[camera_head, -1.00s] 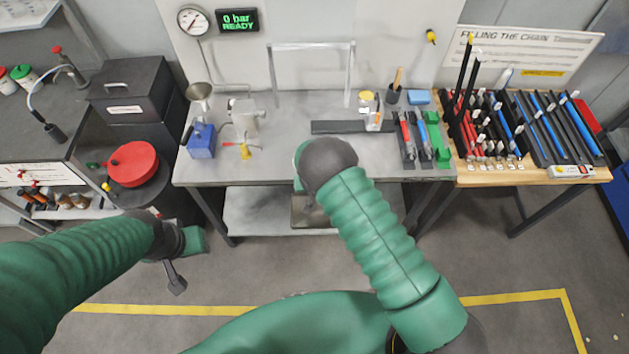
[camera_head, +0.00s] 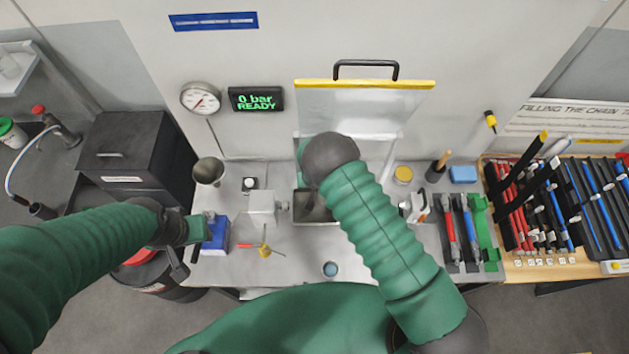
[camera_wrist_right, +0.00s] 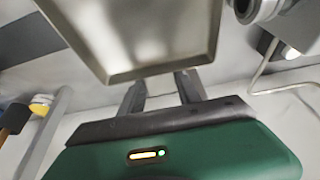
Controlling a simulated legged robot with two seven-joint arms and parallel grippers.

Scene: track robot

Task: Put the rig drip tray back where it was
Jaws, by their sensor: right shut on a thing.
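The drip tray (camera_wrist_right: 140,38) is a shallow grey metal pan with a raised rim. It fills the upper middle of the right wrist view. My right gripper (camera_wrist_right: 162,80) is shut on its near edge. In the head view, part of the tray (camera_head: 314,207) shows beside my right wrist, over the bench in front of the rig; the wrist hides the rest and the fingers. I cannot tell whether the tray touches the bench. The rig's clear guard (camera_head: 360,102), with a yellow top edge, stands upright behind. My left gripper (camera_head: 198,229) is near the blue box; its finger opening is unclear.
On the bench, a blue box (camera_head: 216,234), a grey metal block (camera_head: 262,207) and a small yellow valve (camera_head: 264,250) stand left of the tray. A small round cup (camera_head: 330,269) is near the front. Red and blue tools (camera_head: 460,228) lie at right.

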